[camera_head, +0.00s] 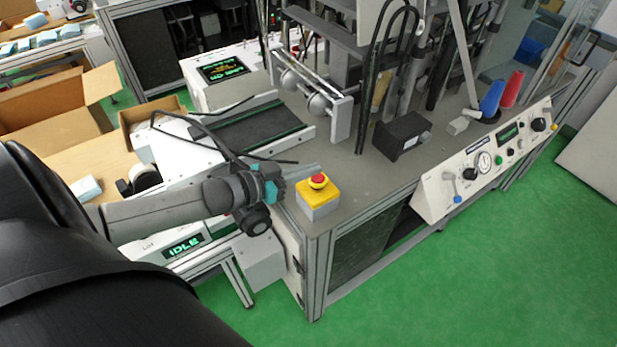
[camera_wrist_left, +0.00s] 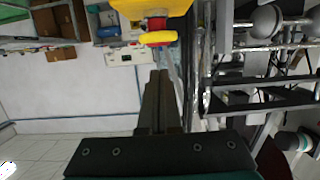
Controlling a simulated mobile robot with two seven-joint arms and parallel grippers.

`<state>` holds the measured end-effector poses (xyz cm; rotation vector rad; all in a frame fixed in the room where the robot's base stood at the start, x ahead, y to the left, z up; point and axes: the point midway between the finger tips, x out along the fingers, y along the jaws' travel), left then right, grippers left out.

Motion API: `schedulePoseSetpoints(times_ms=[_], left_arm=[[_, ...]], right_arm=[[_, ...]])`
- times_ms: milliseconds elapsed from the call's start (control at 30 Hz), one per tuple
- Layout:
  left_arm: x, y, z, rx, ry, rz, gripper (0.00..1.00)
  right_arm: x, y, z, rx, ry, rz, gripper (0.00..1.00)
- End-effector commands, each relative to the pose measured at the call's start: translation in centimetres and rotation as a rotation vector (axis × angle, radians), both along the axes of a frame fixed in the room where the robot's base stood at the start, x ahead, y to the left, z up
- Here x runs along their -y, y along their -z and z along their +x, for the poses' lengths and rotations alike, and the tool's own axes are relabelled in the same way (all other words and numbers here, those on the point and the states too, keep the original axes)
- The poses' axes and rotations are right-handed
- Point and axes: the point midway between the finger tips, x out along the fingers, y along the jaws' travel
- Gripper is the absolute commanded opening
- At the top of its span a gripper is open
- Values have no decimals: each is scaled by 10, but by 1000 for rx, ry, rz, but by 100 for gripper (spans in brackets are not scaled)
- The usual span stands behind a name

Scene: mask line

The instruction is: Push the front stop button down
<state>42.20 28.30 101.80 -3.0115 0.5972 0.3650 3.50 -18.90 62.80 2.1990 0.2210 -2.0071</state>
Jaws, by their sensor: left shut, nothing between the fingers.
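The front stop button (camera_head: 318,180) is a red cap on a yellow-topped box (camera_head: 312,196) at the near corner of the grey machine table. In the left wrist view the button's red part (camera_wrist_left: 157,23) shows at the top, below the yellow box (camera_wrist_left: 125,8) in the picture. My left gripper (camera_head: 316,168) is shut and empty. Its fingers reach from the left to just behind the button in the head view. In the left wrist view the closed fingertips (camera_wrist_left: 158,73) point toward the button, with a gap in the picture. My right gripper is out of view.
A conveyor (camera_head: 250,130) lies left of the button box, and a metal roller frame (camera_head: 315,95) stands behind. A black box (camera_head: 402,136) and a control panel (camera_head: 490,160) are to the right. Open green floor (camera_head: 450,280) lies in front.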

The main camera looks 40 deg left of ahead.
Motion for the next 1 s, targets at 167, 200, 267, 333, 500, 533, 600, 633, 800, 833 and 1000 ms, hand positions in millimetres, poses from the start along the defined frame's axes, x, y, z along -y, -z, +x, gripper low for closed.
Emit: schedulePoseSetpoints(times_ms=[167, 200, 267, 333, 500, 533, 600, 633, 800, 833, 1000], left_arm=[[0, 18, 1, 3, 0, -1, 0], [0, 19, 1, 3, 1, 0, 0], [0, 21, 0, 4, 1, -1, 0], [0, 21, 1, 4, 2, -1, 0], [0, 21, 0, 4, 2, -1, 0], [0, 21, 0, 4, 2, -1, 0], [0, 22, 0, 4, 1, -1, 0], [0, 23, 0, 3, 1, 0, 0], [0, 40, 1, 3, 0, -2, 0], [0, 43, 1, 3, -1, -1, 0], [0, 45, -1, -5, -1, 3, 0]], right_arm=[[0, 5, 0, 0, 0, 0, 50], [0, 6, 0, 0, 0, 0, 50], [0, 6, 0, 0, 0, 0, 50], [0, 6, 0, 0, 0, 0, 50], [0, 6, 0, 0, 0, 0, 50], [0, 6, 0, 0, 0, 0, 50], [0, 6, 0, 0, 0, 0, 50], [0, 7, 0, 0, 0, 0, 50], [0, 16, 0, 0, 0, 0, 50], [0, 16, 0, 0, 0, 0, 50], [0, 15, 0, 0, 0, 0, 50]])
